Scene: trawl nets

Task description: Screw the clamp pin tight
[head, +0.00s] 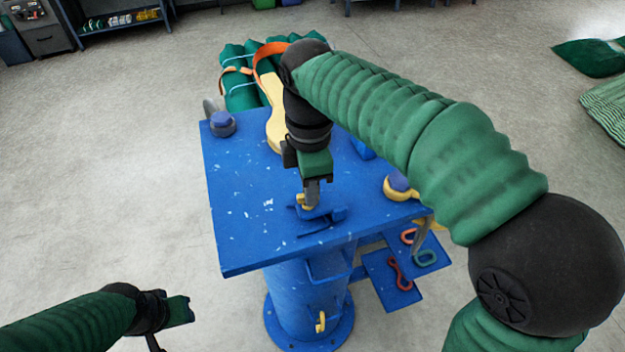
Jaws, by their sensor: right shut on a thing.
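My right gripper (312,196) points down over the blue work table (237,205) near its front middle. It is shut on a small yellow piece, which looks like the clamp pin (302,201), at the blue clamp (330,214) on the table top. The gripper fingers partly hide the pin, so its thread and how deep it sits cannot be seen. My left gripper (180,311) is low at the left, away from the table, with nothing visible in it. Its fingers are too small and dark to tell open from shut.
A yellow long piece (276,125) lies behind my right wrist. Green net rolls (240,90) lie beyond. A lower shelf (385,285) holds red and green links.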

